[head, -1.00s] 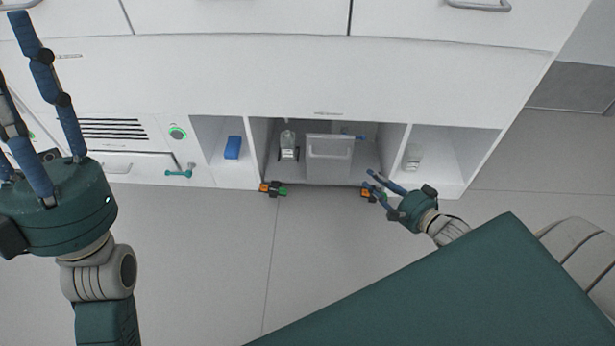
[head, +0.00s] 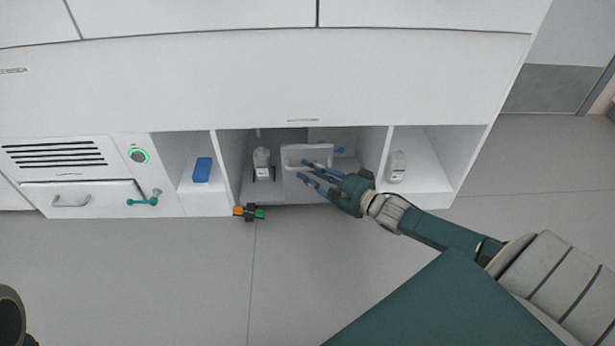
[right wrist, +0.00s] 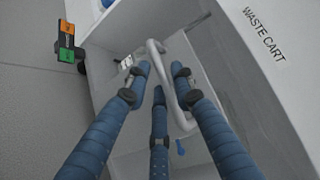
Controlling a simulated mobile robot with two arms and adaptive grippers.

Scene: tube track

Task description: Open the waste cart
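The waste cart (head: 291,158) is a pale box with a front handle, in the middle bay under the counter. My right gripper (head: 309,174) is in front of it and covers part of its front. In the right wrist view, the three blue fingers of my right gripper (right wrist: 158,78) are spread around the cart's loop handle (right wrist: 184,116). The handle runs between the right finger and the other two. Whether any finger touches it I cannot tell. A "WASTE CART" label (right wrist: 264,33) is on the white panel at the right. My left gripper is out of view.
A bottle (head: 262,166) stands in the middle bay left of the cart. A blue block (head: 202,170) is in the left bay and another bottle (head: 397,168) in the right bay. An orange and green piece (head: 249,212) sits low in front. The floor before the bays is clear.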

